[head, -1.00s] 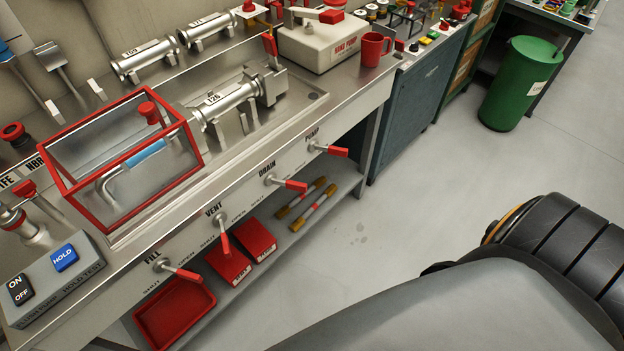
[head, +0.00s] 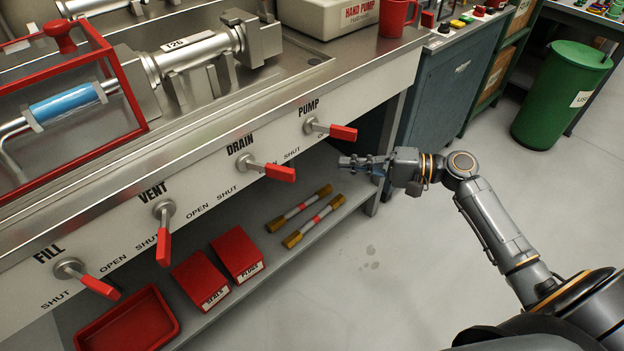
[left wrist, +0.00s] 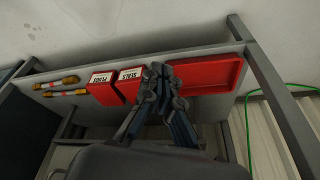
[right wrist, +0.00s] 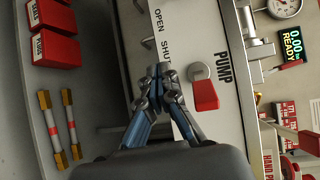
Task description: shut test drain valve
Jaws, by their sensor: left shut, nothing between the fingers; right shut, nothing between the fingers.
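The drain valve (head: 270,170) sits on the white panel under the bench edge, below its DRAIN label. Its red lever points right and slightly down in the head view. A SHUT mark lies to its lower left. My right gripper (head: 346,162) is shut and empty, right of the drain lever and just below the pump valve, apart from both levers. In the right wrist view its fingertips (right wrist: 160,71) are close to the OPEN and SHUT marks beside the pump valve (right wrist: 204,92). My left gripper (left wrist: 161,70) is shut and empty, seen only in the left wrist view.
The pump valve (head: 329,129), vent valve (head: 164,225) and fill valve (head: 83,275) share the panel. The shelf below holds a red tray (head: 130,325), two red boxes and two yellow-ended rods. A green bin (head: 560,95) stands right. Floor in front is clear.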

